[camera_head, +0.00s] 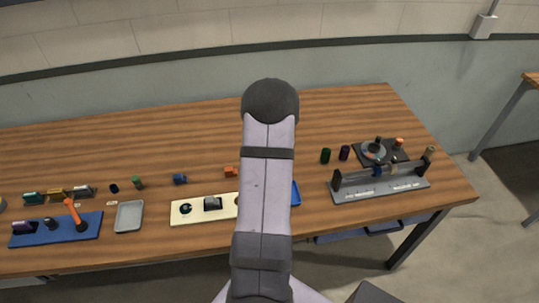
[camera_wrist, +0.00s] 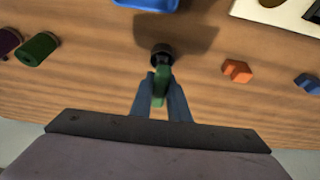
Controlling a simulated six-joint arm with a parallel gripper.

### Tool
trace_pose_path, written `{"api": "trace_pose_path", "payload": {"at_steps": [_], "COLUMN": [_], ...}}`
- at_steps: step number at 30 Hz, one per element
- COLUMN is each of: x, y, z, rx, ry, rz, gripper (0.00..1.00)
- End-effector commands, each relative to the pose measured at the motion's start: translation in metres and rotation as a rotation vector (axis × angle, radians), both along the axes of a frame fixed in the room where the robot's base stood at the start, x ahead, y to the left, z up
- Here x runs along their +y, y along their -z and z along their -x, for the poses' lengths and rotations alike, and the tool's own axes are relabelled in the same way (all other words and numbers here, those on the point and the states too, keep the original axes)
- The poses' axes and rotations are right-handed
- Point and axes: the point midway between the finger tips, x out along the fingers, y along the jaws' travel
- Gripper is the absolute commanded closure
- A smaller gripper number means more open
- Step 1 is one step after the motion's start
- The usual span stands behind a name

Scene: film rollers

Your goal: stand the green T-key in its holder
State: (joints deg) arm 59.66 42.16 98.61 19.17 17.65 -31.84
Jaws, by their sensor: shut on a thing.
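In the wrist view my gripper (camera_wrist: 160,97) is shut on the green T-key (camera_wrist: 160,82), which shows between the two blue-grey fingers. A dark round piece (camera_wrist: 162,50) shows just beyond the key's far end. It looks like the holder, but I cannot tell for sure. The key's end appears to meet or overlap it; I cannot tell whether the key is inside it or above it. In the head view my own arm hides the gripper, the key and this dark piece.
An orange block (camera_wrist: 236,70) and a blue block (camera_wrist: 308,84) lie to the right in the wrist view. A blue tray (camera_wrist: 145,3) and a cream panel (camera_wrist: 290,14) are at the top. Bare wood lies between.

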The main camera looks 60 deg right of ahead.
Motion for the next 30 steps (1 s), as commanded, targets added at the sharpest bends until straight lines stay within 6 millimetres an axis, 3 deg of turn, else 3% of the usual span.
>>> {"api": "trace_pose_path", "payload": {"at_steps": [12,13,15,21,24,30], "x": [-0.0001,-0.0001,-0.0001,-0.0001,0.0003,0.0003], "y": [0.0007,0.0007,0.0007,0.0009,0.0015,0.0014], "z": [-0.0001,-0.0001,-0.0001,-0.0001,0.0002,0.0001], "rx": [-0.001,-0.001,-0.001,0.000,0.001,0.001], "ry": [0.000,0.000,0.000,0.000,0.000,0.000], "rz": [0.001,0.001,0.001,0.000,-0.001,-0.001], "gripper": [1.00,0.80,0.63,0.63,0.47,0.47]}}
